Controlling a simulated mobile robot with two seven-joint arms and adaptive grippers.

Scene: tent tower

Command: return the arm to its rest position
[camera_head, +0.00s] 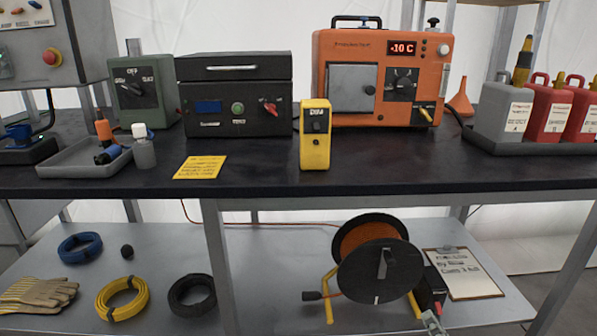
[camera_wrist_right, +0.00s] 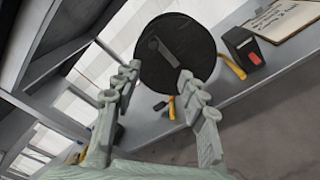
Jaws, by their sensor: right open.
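My right gripper (camera_wrist_right: 155,82) is open and empty in the right wrist view, its two grey-green fingers spread apart. In the head view only a small part of my right gripper (camera_head: 432,322) shows at the bottom edge, in front of the lower shelf and near the foot of the cable reel (camera_head: 380,270). The reel also shows in the right wrist view (camera_wrist_right: 175,50), beyond the fingertips. Nothing is between the fingers. My left gripper is in neither view.
The dark bench top (camera_head: 260,180) carries a yellow meter (camera_head: 315,150), an orange oven (camera_head: 350,110), a black box (camera_head: 235,95), a grey tray (camera_head: 65,165) and several jugs. The lower shelf (camera_head: 260,290) holds cable coils, gloves (camera_head: 40,294) and a clipboard (camera_head: 465,275). The bench's front strip is clear.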

